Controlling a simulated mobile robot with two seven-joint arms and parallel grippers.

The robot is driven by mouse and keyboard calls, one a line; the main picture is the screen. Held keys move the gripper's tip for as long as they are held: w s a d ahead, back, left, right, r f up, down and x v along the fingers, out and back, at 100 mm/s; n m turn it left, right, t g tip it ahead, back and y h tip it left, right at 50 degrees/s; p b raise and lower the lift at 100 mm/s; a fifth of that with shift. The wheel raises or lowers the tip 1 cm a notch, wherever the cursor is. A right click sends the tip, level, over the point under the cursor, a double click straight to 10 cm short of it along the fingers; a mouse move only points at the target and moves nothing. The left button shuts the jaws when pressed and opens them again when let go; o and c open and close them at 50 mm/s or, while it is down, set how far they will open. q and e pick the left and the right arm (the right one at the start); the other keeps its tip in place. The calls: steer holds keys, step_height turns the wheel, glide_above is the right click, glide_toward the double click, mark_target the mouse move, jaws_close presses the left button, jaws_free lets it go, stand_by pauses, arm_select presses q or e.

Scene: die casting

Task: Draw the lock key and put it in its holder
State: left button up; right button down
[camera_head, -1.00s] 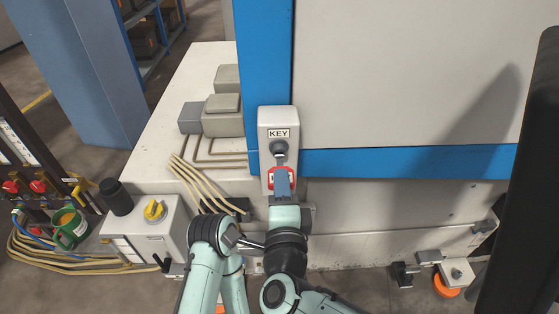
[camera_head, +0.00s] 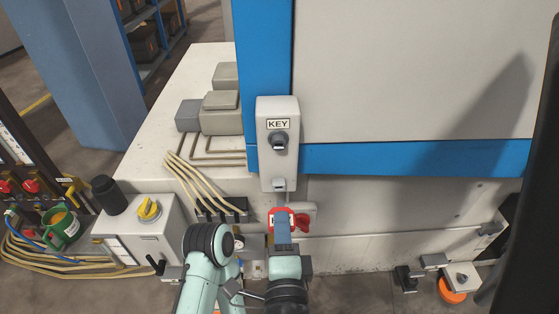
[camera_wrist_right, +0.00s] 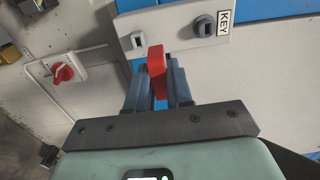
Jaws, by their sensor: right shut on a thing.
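The red lock key (camera_wrist_right: 157,61) stands between the two blue-grey fingers of my right gripper (camera_wrist_right: 158,88) in the right wrist view. The gripper is shut on it. In the head view my right gripper (camera_head: 280,222) is just below the pale KEY box (camera_head: 265,165), and the key is apart from that box. The box carries a dark round lock fitting (camera_head: 279,142) under its label and a small empty slot piece (camera_head: 278,184) near its lower end; both show in the wrist view too. The key's lower part is hidden by the fingers. My left gripper is not visible.
A white switch box with a red knob (camera_wrist_right: 63,73) sits beyond the gripper in the wrist view. Left in the head view are a box with a yellow knob (camera_head: 149,210), a black cylinder (camera_head: 110,194) and cables. The blue-framed door (camera_head: 400,159) stands behind.

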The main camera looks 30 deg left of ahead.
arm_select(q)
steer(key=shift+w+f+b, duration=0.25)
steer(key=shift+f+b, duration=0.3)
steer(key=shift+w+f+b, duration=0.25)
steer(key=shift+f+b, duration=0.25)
arm_select(e)
step_height(320, 180, down, 4)
steer(key=shift+f, duration=0.15)
steer(key=shift+w, duration=0.1)
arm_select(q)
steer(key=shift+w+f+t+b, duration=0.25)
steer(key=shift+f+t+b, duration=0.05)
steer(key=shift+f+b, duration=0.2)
arm_select(e)
steer(key=shift+x, duration=2.85)
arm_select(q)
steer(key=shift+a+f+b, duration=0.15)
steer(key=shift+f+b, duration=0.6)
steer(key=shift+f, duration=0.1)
arm_select(e)
steer(key=shift+f, duration=0.1)
